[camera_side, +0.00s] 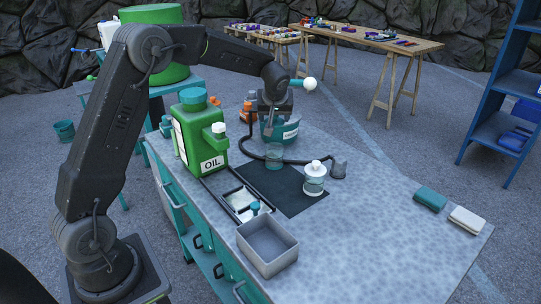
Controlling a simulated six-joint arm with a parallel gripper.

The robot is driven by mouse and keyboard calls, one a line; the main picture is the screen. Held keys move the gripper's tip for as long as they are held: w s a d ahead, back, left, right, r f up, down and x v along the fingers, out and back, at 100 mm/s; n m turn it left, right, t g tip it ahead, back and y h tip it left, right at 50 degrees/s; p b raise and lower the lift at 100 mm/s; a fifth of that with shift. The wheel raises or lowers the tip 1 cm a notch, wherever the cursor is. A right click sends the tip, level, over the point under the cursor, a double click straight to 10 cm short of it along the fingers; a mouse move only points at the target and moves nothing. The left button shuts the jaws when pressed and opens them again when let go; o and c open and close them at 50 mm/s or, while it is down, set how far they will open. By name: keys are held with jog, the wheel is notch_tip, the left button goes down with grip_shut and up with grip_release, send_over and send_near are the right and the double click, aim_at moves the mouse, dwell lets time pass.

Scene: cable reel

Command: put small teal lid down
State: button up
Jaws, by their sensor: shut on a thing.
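My gripper (270,110) points down over the back of the workbench, just above or in front of a teal container with a pale label (291,131). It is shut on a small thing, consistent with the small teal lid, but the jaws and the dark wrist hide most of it. A clear teal-tinted cup (275,157) stands in front of and below the gripper. I cannot tell the exact gap between the held thing and the container behind it.
A green oil can (203,140) stands close left of the gripper. A white-topped jar (314,179) is on the dark mat (293,200). A dark hose (310,161) curves across the bench. A grey bin (267,246) is at the front; the right side is mostly clear.

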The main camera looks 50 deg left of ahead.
jog(key=s+d+f+m+t+h, duration=0.2)
jog(key=s+d+f+m, duration=0.2)
jog(key=s+d+f, duration=0.3)
send_over(269, 184)
jog(key=s+d, duration=0.1)
jog(key=s, duration=0.1)
notch_tip(269, 184, down, 4)
jog(key=shift+w+f, duration=0.15)
jog(key=shift+f, duration=2.35)
